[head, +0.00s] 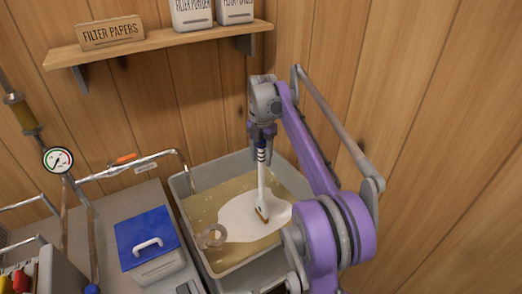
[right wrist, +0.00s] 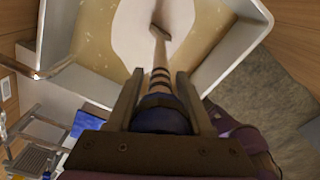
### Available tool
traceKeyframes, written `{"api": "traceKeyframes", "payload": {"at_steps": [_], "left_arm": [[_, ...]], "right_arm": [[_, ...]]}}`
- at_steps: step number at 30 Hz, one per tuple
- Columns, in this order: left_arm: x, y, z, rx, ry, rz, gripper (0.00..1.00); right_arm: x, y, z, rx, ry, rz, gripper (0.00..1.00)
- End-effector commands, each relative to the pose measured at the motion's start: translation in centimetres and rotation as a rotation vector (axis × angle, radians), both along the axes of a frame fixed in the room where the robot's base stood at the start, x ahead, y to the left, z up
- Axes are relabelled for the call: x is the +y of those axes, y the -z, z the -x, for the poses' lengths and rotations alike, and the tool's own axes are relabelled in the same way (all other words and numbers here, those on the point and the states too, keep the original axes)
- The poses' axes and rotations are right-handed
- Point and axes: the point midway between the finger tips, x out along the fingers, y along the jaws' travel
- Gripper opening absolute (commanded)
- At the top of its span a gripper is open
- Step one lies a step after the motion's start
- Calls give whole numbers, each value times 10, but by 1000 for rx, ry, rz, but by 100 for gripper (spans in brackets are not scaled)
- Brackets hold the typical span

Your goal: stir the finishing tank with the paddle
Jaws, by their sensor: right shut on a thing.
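The finishing tank (head: 188,205) is an open grey rectangular vessel holding golden liquid, with a large white patch (head: 238,218) on its surface. My right gripper (head: 262,132) is above the tank, shut on the upper handle of the paddle (head: 262,185). The paddle has a pale shaft with dark bands near the grip and points down, nearly upright, to a brownish lower end over the white patch. I cannot tell how deep it reaches. In the right wrist view the paddle's shaft (right wrist: 160,50) runs from between the fingers (right wrist: 158,100) toward the liquid. My left gripper is not in view.
A blue-lidded box (head: 145,235) stands left of the tank. A metal pipe (head: 140,167) with an orange handle ends near the tank's back left rim. A pressure gauge (head: 58,160) is at the left. A shelf (head: 155,48) and wooden walls close the back and right.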

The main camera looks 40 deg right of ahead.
Motion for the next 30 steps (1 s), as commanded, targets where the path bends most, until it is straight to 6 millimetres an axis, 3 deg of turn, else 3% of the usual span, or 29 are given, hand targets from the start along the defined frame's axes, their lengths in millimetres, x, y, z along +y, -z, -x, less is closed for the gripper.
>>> {"api": "traceKeyframes", "payload": {"at_steps": [6, 15, 30], "left_arm": [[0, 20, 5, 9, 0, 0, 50], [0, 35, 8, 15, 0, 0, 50], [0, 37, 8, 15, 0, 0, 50]], "right_arm": [[0, 34, 0, 1, 0, 0, 0], [0, 64, 0, 0, 0, 0, 0], [0, 69, 0, -1, 0, 0, 0]]}}
